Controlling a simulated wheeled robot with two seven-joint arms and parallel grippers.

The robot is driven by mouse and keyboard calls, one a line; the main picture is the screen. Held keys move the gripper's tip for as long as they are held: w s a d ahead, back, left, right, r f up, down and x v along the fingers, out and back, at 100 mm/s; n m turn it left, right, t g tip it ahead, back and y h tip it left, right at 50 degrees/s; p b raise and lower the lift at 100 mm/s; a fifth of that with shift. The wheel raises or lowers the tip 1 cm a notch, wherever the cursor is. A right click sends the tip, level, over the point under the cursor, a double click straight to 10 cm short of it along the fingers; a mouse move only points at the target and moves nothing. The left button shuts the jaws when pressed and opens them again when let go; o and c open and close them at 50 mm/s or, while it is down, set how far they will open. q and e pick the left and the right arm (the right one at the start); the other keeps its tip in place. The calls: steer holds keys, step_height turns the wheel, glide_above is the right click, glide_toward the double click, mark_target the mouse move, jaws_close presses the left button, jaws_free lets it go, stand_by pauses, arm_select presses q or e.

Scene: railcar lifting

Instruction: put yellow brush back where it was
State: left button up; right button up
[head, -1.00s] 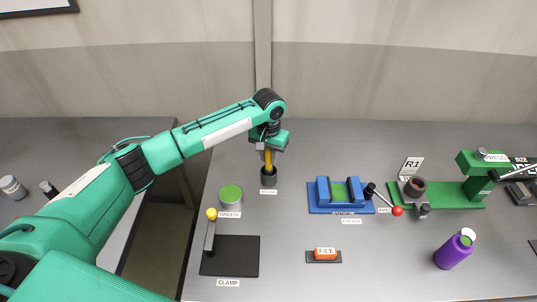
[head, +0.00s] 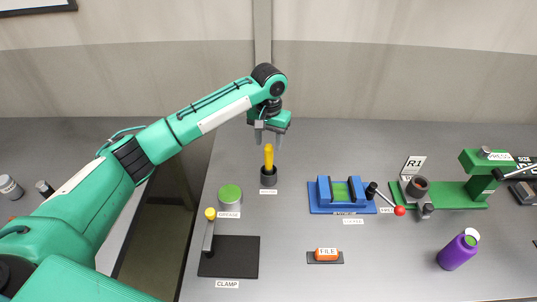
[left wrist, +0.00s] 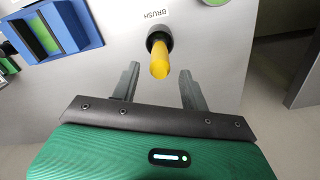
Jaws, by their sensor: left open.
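The yellow brush (head: 268,157) stands upright in its dark round holder (head: 268,179), with the yellow handle sticking out of the top. My left gripper (head: 268,142) is open and empty just above the handle, apart from it. In the left wrist view the brush (left wrist: 159,60) shows beyond and between the two spread fingers of the left gripper (left wrist: 160,88), in the dark holder (left wrist: 157,39) beside the BRUSH label (left wrist: 154,15). The brush's lower end is hidden inside the holder. My right gripper is not in view.
A green-topped grease tin (head: 230,194) and a black clamp plate (head: 235,258) stand left of and nearer than the holder. A purple bottle (head: 455,253) stands far right.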

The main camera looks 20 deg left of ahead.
arm_select(q)
step_height(320, 180, up, 5)
steer(key=shift+f+b, duration=0.2)
steer(key=shift+b, duration=0.35)
steer(key=shift+r, duration=0.65)
